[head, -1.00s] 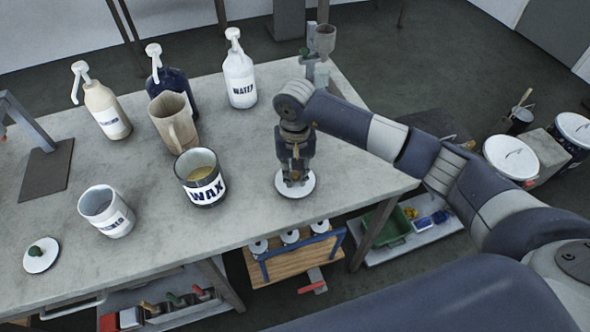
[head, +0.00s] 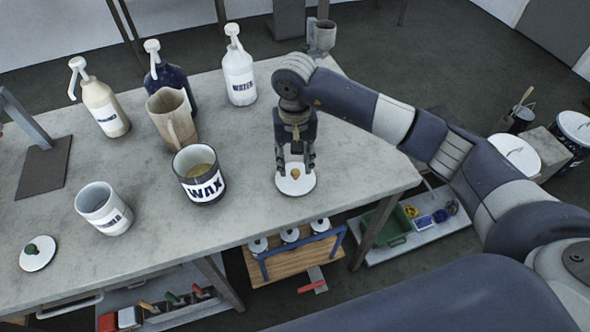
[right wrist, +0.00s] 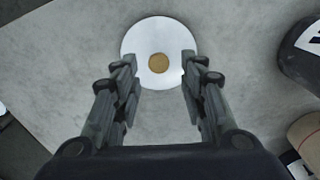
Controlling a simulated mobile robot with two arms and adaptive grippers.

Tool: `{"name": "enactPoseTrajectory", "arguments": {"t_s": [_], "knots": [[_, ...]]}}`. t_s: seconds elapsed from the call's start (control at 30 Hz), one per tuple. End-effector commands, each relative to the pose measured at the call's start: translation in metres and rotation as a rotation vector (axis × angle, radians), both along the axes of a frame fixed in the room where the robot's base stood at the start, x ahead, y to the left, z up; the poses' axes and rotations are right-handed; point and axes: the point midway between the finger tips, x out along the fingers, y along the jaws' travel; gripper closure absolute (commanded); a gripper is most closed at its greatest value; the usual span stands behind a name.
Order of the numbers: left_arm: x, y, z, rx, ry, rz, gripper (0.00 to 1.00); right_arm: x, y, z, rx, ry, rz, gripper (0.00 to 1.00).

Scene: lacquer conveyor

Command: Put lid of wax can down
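The wax can (head: 204,188) stands open on the table, its yellowish content showing. Its white lid (head: 284,187) with a tan knob lies on the table to the right of the can, near the front edge. My right gripper (head: 295,166) is open just above the lid, its fingers apart on either side of the knob and not touching it. In the right wrist view, the lid (right wrist: 135,45) lies flat on the table in front of the open fingers (right wrist: 160,72). My left gripper is not in view.
A white can (head: 104,212) and a lid with a green knob (head: 38,256) are at the left. A brown jug (head: 168,118) and several pump bottles, such as the water bottle (head: 240,82), stand behind. The table (head: 340,165) is clear right of the lid.

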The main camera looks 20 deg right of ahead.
Motion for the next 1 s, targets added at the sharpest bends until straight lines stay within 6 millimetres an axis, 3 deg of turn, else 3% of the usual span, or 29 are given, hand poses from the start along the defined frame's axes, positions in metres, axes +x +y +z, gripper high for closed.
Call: {"name": "enactPoseTrajectory", "arguments": {"t_s": [0.2, 0.4, 1.0], "knots": [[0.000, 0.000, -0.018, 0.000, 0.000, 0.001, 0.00, 0.001, 0.000, 0.046, 0.000, -0.006, 0.000, 0.61], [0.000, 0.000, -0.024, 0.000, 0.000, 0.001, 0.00, 0.000, 0.000, 0.073, -0.001, -0.002, 0.000, 0.61], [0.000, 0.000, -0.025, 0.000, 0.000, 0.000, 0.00, 0.000, 0.000, 0.081, -0.001, 0.001, 0.000, 0.61]]}}
